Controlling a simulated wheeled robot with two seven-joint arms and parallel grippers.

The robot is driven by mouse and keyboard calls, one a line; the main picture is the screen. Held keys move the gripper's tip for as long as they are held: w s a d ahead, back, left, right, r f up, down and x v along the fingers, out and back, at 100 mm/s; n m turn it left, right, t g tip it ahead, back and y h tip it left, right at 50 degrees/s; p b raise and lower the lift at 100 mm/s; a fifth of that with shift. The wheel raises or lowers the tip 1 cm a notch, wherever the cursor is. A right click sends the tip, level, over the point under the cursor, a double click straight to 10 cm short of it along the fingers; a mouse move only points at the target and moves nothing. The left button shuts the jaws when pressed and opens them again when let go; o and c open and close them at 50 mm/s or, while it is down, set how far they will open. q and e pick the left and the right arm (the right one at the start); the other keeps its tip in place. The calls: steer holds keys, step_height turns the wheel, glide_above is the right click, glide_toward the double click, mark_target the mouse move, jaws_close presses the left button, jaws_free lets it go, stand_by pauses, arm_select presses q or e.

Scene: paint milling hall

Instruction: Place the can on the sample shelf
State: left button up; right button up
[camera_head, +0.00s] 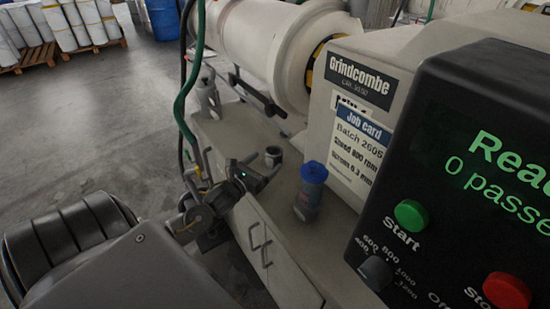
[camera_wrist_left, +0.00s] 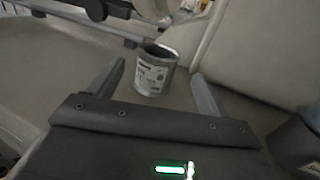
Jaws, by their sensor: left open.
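The can (camera_head: 273,157) is small and grey with an open, dark top. It stands upright on the machine's pale ledge in the head view. In the left wrist view the can (camera_wrist_left: 153,76) shows a white printed label and stands between and just beyond my two fingertips. My left gripper (camera_head: 258,174) is open and empty, close in front of the can, with no contact that I can make out. My right gripper is not in view. I cannot make out a sample shelf in either view.
A blue-capped grey container (camera_head: 311,191) stands on the ledge right of the can. A green hose (camera_head: 183,105) hangs left of my gripper. The black control panel (camera_head: 470,170) and job card (camera_head: 357,143) are at the right. Open floor (camera_head: 90,125) lies left.

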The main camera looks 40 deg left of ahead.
mark_target(268, 157)
arm_select(q)
steer(key=shift+w+a+r, duration=0.1)
steer(key=shift+w+r, duration=0.1)
steer(key=shift+w, duration=0.25)
steer(key=w+p, duration=0.1)
steer(key=w, duration=0.2)
steer(key=shift+w+a+r, duration=0.1)
steer(key=shift+w+a, duration=0.05)
steer(key=shift+w, duration=0.65)
steer(key=shift+s, duration=0.1)
steer(key=c, duration=1.1)
steer(key=shift+c, duration=0.2)
